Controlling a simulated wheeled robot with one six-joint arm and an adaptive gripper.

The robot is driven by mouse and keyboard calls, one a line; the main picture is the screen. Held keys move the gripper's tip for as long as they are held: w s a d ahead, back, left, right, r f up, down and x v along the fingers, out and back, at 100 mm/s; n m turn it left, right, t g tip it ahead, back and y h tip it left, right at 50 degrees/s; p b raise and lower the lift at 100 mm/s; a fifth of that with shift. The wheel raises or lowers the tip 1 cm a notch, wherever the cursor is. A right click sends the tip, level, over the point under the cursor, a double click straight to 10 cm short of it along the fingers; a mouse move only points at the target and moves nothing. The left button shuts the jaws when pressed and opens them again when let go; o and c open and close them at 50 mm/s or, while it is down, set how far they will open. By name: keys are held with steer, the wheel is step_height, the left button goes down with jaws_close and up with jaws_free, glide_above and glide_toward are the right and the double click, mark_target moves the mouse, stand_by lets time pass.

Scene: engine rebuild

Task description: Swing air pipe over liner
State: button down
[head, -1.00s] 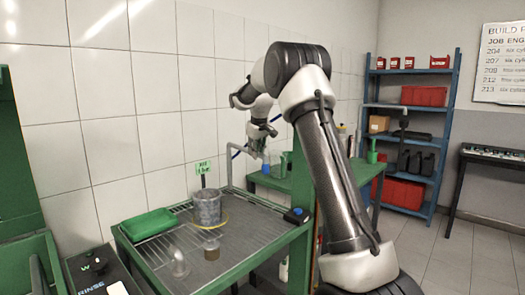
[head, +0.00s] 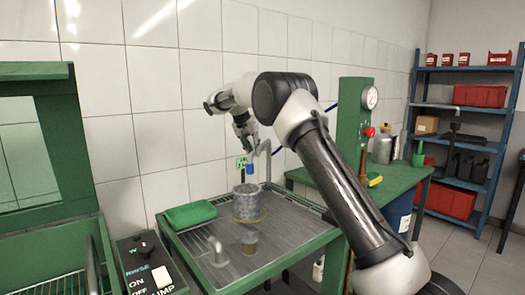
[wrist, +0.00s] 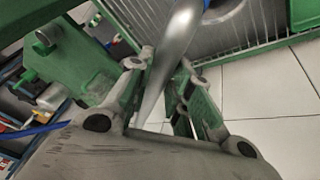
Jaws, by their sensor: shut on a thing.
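The air pipe (head: 267,163) is a grey bent tube with a blue nozzle (head: 250,168) hanging at its end. My gripper (head: 247,139) is shut on the pipe, and in the wrist view the fingers (wrist: 160,95) close around the silvery tube (wrist: 171,45). The liner (head: 245,203) is a grey mottled cylinder standing upright on the wash tray (head: 288,218). In the head view the nozzle shows just above the liner's rim, slightly right of its middle. The wrist view shows part of a round grey rim (wrist: 232,10) beside the nozzle, cut off at the top edge.
A green cloth or pad (head: 190,214) lies left of the liner. A small brownish cup (head: 250,241) and a bent metal spout (head: 217,250) stand in front. A control box (head: 150,265) is at front left. A green bench (head: 400,178) with a gauge post stands to the right.

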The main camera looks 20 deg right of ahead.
steer(key=shift+w+a+m, duration=0.3)
steer(key=shift+a, duration=0.1)
steer(key=shift+r, duration=0.1)
steer(key=c, duration=1.3)
jaws_free()
steer(key=shift+w+a, duration=0.1)
steer(key=v, duration=1.1)
steer(key=shift+a+r, duration=0.25)
steer(key=shift+r, duration=0.1)
